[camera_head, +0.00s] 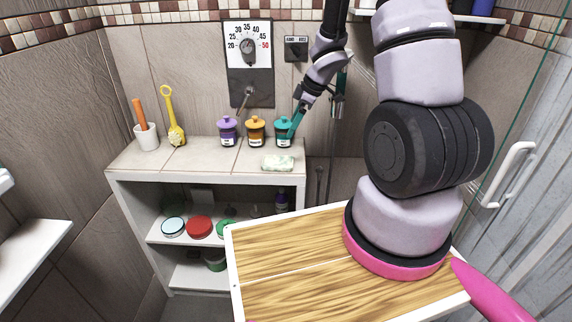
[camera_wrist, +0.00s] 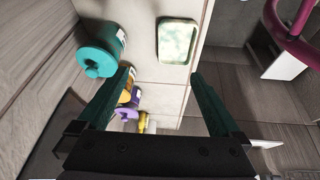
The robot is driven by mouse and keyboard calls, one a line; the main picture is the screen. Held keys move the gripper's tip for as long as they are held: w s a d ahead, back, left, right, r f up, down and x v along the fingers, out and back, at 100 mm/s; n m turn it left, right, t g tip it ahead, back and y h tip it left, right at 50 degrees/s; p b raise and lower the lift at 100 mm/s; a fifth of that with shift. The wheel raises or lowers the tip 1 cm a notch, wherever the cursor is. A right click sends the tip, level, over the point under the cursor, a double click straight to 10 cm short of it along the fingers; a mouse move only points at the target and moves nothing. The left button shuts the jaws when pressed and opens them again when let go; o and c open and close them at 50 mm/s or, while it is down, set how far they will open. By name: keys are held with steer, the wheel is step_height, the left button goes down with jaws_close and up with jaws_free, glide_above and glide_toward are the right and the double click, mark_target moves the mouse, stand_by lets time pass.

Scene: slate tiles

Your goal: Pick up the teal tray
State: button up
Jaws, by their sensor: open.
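A small shallow tray with a pale teal rim (camera_head: 278,168) and a marbled whitish-green inside lies on the shelf top, near its front right edge. In the wrist view the tray (camera_wrist: 161,42) lies beyond my fingertips, toward the right finger's side. I cannot tell whether the marbled part is a bar of soap in it. My gripper (camera_head: 315,122) is open and empty, above and behind the tray at the right end of the shelf. Its two dark teal fingers (camera_wrist: 162,75) are spread wide and do not touch the tray.
Beside the left finger stands a teal jar (camera_head: 283,133), with orange (camera_head: 256,133) and purple (camera_head: 227,133) jars left of it. A yellow brush (camera_head: 174,120) and white cup (camera_head: 147,137) stand farther left. The wall and dial panel (camera_head: 249,64) are behind.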

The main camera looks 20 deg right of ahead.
step_height(320, 180, down, 3)
steer(key=s+g, duration=0.1)
steer(key=s, duration=0.1)
glide_toward(277, 164)
steer(key=shift+s+d+f+n, duration=0.1)
steer(key=shift+d+f+n, duration=0.1)
steer(key=shift+f+n, duration=0.35)
steer(key=x, duration=0.5)
steer(key=shift+a+f, duration=0.15)
steer(key=shift+a, duration=0.35)
steer(key=c, duration=1)
